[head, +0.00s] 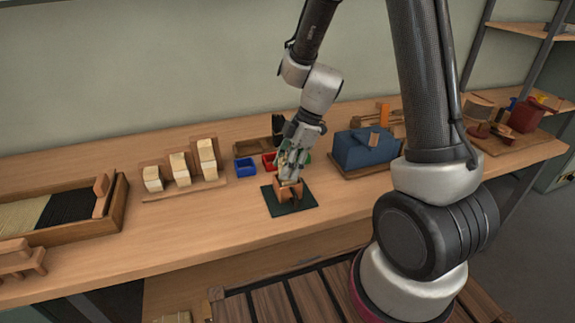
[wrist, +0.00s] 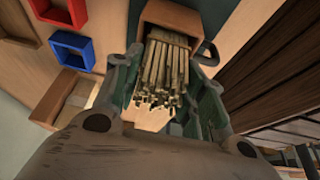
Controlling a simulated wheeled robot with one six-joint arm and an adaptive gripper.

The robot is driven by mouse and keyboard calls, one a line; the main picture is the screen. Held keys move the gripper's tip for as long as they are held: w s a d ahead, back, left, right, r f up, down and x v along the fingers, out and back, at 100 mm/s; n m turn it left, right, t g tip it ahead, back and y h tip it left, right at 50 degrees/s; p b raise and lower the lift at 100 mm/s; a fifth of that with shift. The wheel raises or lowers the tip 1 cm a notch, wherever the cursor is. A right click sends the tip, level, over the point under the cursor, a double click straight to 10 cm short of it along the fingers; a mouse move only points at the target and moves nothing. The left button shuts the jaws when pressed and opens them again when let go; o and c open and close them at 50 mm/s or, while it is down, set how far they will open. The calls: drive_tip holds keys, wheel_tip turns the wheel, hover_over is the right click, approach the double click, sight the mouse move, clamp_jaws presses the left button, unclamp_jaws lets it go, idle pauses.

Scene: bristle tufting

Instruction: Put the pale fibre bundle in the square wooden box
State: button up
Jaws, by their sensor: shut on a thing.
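The pale fibre bundle (wrist: 165,72) is a sheaf of thin straw-coloured sticks between the fingers of my gripper (wrist: 165,88), which is shut on it. The square wooden box (head: 286,201) stands on a dark green mat (head: 307,196) on the bench. In the head view my gripper (head: 291,167) is right above the box. In the wrist view the box (wrist: 178,14) lies at the bundle's far end, which overlaps its opening. I cannot tell how deep the bundle reaches inside. The gripper mostly hides the bundle in the head view.
A blue tray (head: 245,168) and a red tray (head: 268,160) lie behind the box to the left. A blue block-like fixture (head: 362,150) stands to the right. Stepped pale blocks (head: 180,169) and a fibre tray (head: 122,207) are farther left. The bench front is clear.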

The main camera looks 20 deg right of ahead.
drive_tip(key=shift+f, duration=0.15)
drive_tip(key=o, duration=1)
drive_tip(key=shift+o, duration=0.2)
drive_tip(key=v, duration=1.3)
drive_tip(key=s+d+r+m+t+h, duration=0.2)
drive_tip(key=s+d+r+m, duration=0.3)
drive_tip(key=s+m, duration=0.4)
drive_tip(key=s+d+r+m+t+h, duration=0.2)
drive_tip(key=s+d+r+m, duration=0.3)
drive_tip(key=s+m, duration=0.4)
drive_tip(key=shift+s+r, duration=0.45)
drive_tip(key=shift+s, duration=0.05)
